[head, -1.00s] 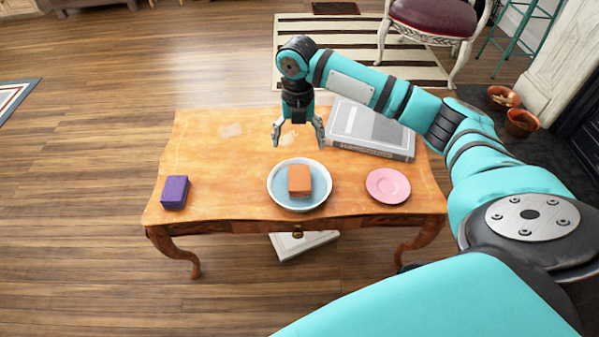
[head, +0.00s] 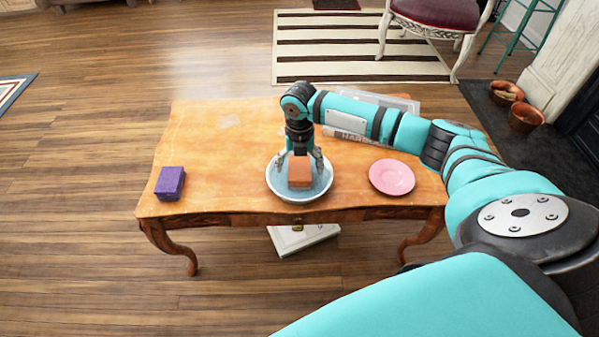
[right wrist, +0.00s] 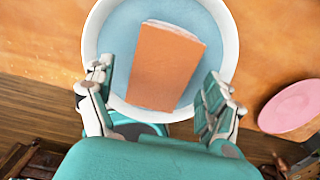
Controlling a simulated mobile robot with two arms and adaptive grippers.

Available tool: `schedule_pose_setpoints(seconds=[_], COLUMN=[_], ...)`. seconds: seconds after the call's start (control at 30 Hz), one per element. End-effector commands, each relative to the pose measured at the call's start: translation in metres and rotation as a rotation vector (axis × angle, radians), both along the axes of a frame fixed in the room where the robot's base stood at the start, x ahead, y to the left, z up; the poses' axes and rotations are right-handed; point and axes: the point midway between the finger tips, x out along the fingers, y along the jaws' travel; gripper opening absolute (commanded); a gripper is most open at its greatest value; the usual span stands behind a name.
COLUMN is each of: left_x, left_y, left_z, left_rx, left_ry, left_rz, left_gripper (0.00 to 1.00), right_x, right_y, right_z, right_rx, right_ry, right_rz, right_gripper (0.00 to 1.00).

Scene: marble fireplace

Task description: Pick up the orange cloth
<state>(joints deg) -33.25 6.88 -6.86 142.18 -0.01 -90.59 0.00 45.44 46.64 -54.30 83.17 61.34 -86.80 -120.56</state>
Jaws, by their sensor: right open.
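The orange cloth (head: 299,172) is a folded block lying in a white bowl with a blue inside (head: 318,187) on the wooden table. My right gripper (head: 300,163) is low over the bowl, just behind the cloth in the head view. In the right wrist view its open fingers (right wrist: 160,105) stand on either side of the near part of the cloth (right wrist: 165,65), with gaps to it, over the bowl (right wrist: 232,45). It holds nothing. My left gripper is not in view.
A purple block (head: 170,183) sits at the table's left end. A pink plate (head: 392,177) lies right of the bowl. The table's left middle is clear.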

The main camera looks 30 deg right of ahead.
Motion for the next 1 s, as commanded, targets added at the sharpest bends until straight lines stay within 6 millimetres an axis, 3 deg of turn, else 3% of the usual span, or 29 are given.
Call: schedule_pose_setpoints(seconds=[0.1, 0.37, 0.8, 0.87, 1.0], left_x=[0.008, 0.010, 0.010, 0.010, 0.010], left_y=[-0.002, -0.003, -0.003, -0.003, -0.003], left_z=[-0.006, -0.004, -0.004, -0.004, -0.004], left_rx=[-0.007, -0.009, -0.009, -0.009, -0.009], left_ry=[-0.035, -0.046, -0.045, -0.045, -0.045], left_rz=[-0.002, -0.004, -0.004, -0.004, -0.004], left_gripper=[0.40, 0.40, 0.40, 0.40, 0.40], right_x=[-0.001, -0.001, 0.000, 0.000, 0.000], right_y=[0.001, 0.000, 0.000, 0.000, 0.000], right_z=[-0.020, -0.022, -0.021, -0.021, -0.021], right_rx=[0.001, 0.000, 0.000, 0.000, 0.000], right_ry=[0.001, 0.000, 0.000, 0.000, 0.000], right_rz=[0.002, 0.002, 0.001, 0.001, 0.001], right_gripper=[0.87, 0.87, 0.29, 0.24, 0.24])
